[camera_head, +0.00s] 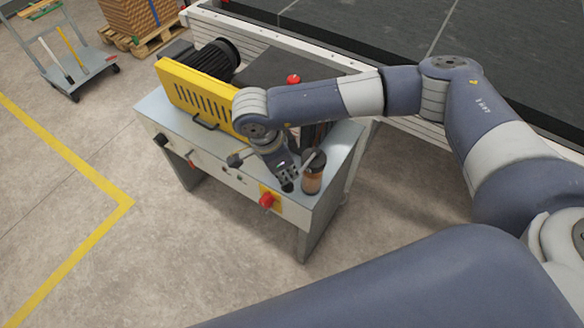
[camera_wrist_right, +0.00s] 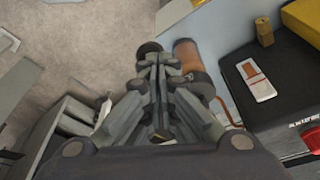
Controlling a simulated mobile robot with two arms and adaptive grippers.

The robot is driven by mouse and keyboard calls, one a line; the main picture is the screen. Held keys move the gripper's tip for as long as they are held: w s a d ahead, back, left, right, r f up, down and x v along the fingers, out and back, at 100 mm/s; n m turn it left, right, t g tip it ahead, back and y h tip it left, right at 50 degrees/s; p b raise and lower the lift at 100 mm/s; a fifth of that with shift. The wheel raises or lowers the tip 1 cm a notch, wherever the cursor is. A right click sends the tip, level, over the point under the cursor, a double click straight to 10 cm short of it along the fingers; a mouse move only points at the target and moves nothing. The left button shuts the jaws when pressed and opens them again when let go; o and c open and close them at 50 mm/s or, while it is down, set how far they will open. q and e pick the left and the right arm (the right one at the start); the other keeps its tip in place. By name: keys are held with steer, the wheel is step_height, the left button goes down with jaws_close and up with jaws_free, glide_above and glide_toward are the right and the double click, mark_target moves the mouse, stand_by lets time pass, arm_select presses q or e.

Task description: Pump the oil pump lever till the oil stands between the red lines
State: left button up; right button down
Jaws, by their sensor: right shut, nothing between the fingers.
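The oil reservoir (camera_head: 313,176) is a small cylinder with a dark top and brown-orange contents, upright at the right end of the grey machine top. It also shows in the right wrist view (camera_wrist_right: 187,54). The red lines are too small to make out. My right gripper (camera_head: 286,181) points down just left of the reservoir, shut and empty. In the wrist view its closed fingers (camera_wrist_right: 152,62) end at a dark round knob (camera_wrist_right: 150,47), which looks like the lever's end; I cannot tell whether they touch. The rest of the lever is hidden. My left gripper is out of view.
The grey machine cabinet (camera_head: 232,183) has a red knob (camera_head: 266,200) on a yellow plate at its front. A yellow slotted guard (camera_head: 193,97) and a black motor (camera_head: 212,60) stand on its left. The floor in front is clear.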

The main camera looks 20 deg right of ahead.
steer(key=a, duration=0.1)
steer(key=a+r+b, duration=0.1)
steer(key=a, duration=0.1)
steer(key=shift+s, duration=0.15)
steer(key=shift+r, duration=0.1)
steer(key=v, duration=1.2)
steer(key=shift+a, duration=0.1)
stand_by(0.6)
